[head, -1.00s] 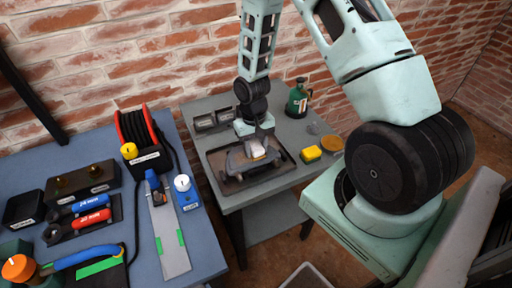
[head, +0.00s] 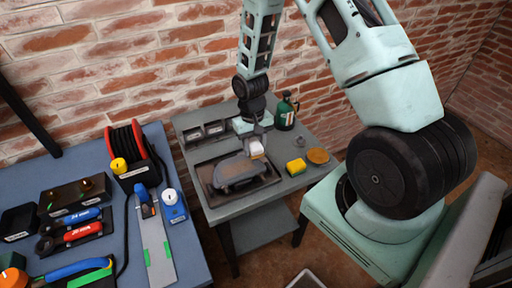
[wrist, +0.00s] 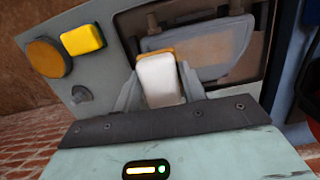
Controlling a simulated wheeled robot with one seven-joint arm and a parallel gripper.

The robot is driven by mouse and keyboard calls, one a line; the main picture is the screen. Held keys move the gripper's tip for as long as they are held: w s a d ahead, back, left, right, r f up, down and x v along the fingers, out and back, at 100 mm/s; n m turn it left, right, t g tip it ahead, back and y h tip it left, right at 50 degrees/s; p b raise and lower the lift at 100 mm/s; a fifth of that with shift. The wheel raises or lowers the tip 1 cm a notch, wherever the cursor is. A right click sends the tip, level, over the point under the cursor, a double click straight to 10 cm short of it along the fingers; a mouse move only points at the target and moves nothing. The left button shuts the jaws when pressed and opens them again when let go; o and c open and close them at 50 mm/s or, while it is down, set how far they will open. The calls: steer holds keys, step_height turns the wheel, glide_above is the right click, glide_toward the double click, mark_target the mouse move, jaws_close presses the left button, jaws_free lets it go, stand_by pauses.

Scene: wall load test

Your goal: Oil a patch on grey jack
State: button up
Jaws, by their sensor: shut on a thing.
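The grey jack (head: 238,173) lies in a shallow dark tray (head: 208,191) on the grey side table. My gripper (head: 256,143) is shut on a white pad (head: 257,149) with an orange-yellow edge. In the wrist view the pad (wrist: 161,82) stands between the two fingers, its orange edge at the far end. In the head view the pad is over the back right end of the jack. I cannot tell whether it touches. The jack (wrist: 205,45) shows beyond the pad in the wrist view.
A green bottle (head: 286,111) stands at the table's back. A yellow block (head: 296,166), an orange-brown disc (head: 317,156) and a small grey knob (head: 299,140) are on the right. Open grey bins (head: 205,132) are at back left. The blue bench (head: 190,242) on the left holds tools.

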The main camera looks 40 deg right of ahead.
steer(key=shift+r+p, duration=0.9)
steer(key=shift+r, duration=0.55)
